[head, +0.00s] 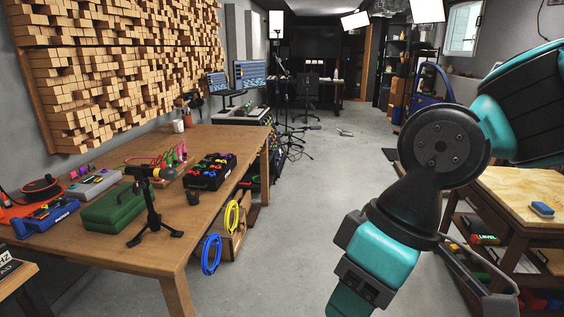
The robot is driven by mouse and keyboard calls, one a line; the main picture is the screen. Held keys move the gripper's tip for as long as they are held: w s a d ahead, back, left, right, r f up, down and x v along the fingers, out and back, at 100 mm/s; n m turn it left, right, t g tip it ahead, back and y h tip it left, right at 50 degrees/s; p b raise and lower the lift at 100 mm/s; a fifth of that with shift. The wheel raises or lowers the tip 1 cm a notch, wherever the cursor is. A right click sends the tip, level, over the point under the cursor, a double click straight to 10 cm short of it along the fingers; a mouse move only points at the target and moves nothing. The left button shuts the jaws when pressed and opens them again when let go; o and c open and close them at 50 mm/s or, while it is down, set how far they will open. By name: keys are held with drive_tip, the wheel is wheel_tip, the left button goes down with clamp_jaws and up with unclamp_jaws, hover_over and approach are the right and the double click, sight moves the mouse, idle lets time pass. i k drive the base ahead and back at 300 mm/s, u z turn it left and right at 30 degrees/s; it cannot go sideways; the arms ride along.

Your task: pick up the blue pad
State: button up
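A small blue pad (542,208) with a paler underside lies on the light wooden top of a workbench (509,188) at the right edge of the head view. My teal and black arm crosses the right half of the view, to the left of the pad and in front of part of the bench. The visible end of the arm runs out of the bottom of the picture. My gripper is not in view, so its state is hidden.
A long wooden table (105,245) on the left holds a green case (112,206), a small tripod and other gear. Blue (211,254) and yellow cable coils hang at its edge. Grey floor (300,190) between table and bench is open. Light stands are farther back.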

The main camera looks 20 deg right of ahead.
sight(540, 209)
drive_tip(key=z, duration=0.25)
drive_tip(key=i, duration=2)
drive_tip(key=z, duration=1.4)
drive_tip(key=i, duration=1.3)
drive_tip(key=z, duration=1.4)
drive_tip(key=i, duration=0.6)
drive_tip(key=z, duration=0.15)
